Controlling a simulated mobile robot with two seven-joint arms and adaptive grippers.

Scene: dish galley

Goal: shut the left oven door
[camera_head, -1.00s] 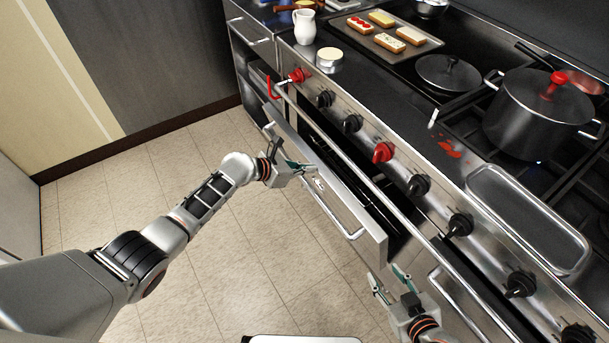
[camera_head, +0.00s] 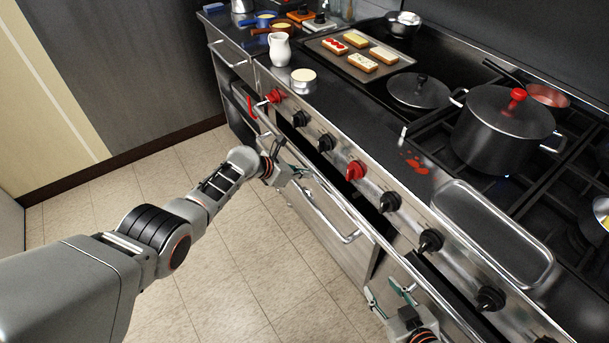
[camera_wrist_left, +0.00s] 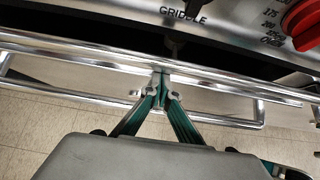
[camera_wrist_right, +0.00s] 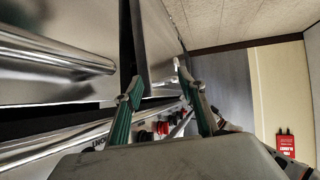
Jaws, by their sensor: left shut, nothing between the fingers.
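The left oven door (camera_head: 345,255) is a steel panel with a bar handle (camera_head: 348,237). It stands slightly ajar, its top edge tilted out from the stove front, with a dark gap behind it. My left gripper (camera_head: 304,172) is shut and empty at the door's upper part, near its far end. In the left wrist view its fingertips (camera_wrist_left: 160,80) meet at the bright bars along the door's top; whether they touch is hard to tell. My right gripper (camera_head: 388,296) is open and empty beyond the door's near end; its spread fingers show in the right wrist view (camera_wrist_right: 158,90).
A fixed rail runs along the stove front under red and black knobs (camera_head: 356,170). On top are a large pot (camera_head: 500,135), a pan lid (camera_head: 418,92), a tray of toasts (camera_head: 338,62) and a white jug (camera_head: 279,50). The tiled floor (camera_head: 240,270) is clear.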

